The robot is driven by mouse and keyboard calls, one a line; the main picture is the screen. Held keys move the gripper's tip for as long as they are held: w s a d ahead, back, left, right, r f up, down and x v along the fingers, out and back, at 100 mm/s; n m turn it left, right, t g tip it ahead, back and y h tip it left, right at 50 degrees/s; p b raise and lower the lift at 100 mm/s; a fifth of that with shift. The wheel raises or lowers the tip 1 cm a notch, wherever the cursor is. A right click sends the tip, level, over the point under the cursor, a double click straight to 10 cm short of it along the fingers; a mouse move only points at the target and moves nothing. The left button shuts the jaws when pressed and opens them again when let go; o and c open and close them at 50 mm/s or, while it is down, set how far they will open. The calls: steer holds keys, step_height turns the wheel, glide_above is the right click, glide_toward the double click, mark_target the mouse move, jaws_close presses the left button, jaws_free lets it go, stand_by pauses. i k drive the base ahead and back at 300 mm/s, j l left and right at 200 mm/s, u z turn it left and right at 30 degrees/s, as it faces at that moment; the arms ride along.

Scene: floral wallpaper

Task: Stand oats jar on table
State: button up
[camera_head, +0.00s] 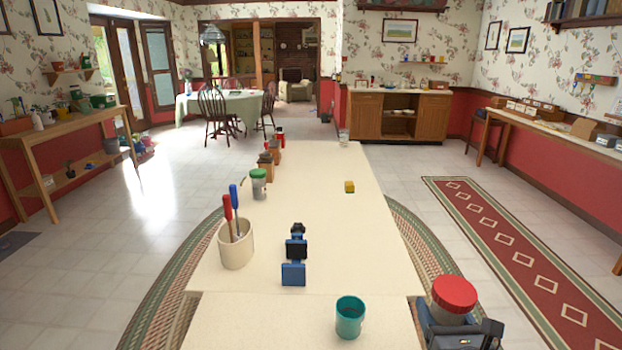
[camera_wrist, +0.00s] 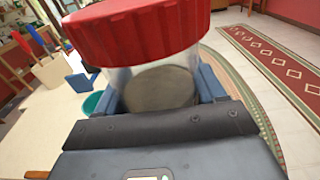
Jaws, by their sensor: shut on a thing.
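The jar with a red screw lid (camera_head: 454,294) is at the lower right in the head view, just right of the table's edge in the picture. In the wrist view the jar (camera_wrist: 160,85) is clear, with greyish-beige contents low inside, and looks roughly upright. My gripper (camera_head: 455,325) is shut on the jar's sides below the lid; its blue fingers (camera_wrist: 160,92) show on both sides in the wrist view. The jar's base is hidden. The table (camera_head: 330,215) is long and cream-coloured.
A teal cup (camera_head: 350,317) stands near the table's front, left of the jar. The table's right-middle is clear.

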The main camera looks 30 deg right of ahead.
mark_target(362, 235)
steer(key=i+l, duration=1.15)
